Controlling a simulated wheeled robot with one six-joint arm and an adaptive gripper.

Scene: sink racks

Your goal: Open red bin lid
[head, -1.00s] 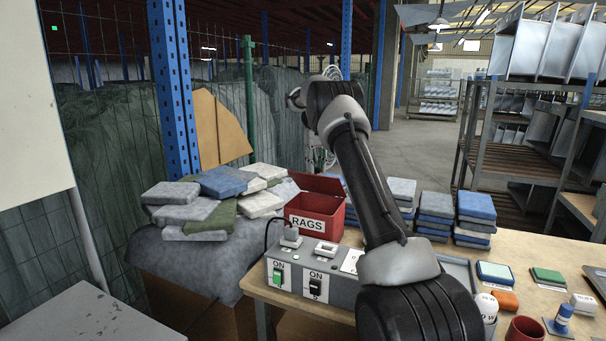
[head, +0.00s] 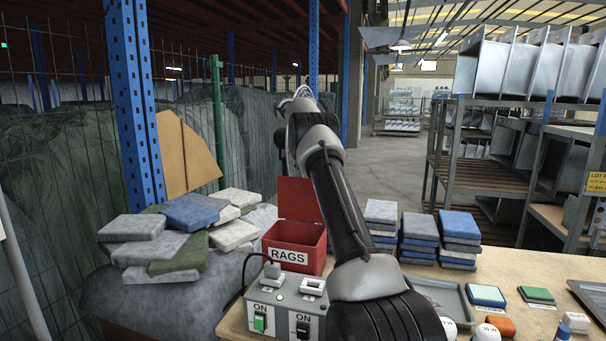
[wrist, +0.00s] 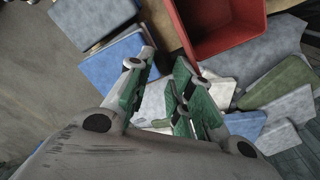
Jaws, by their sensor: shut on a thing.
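The red bin (head: 305,238) labelled RAGS stands near the left end of the bench, left of my arm. Its red lid (head: 298,198) stands raised at the back, so the bin is open. In the wrist view I look down at the bin (wrist: 235,40) with its opening exposed. My gripper (wrist: 168,62) shows there beside the bin's near corner, with green finger pads a little apart. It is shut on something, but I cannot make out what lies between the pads. My arm hides the gripper in the head view.
A grey switch box (head: 280,308) stands in front of the bin. A pile of folded rags (head: 170,240) lies to its left. Folded stacks (head: 418,238) stand right of my arm. A blue post (head: 135,110) rises behind the rags.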

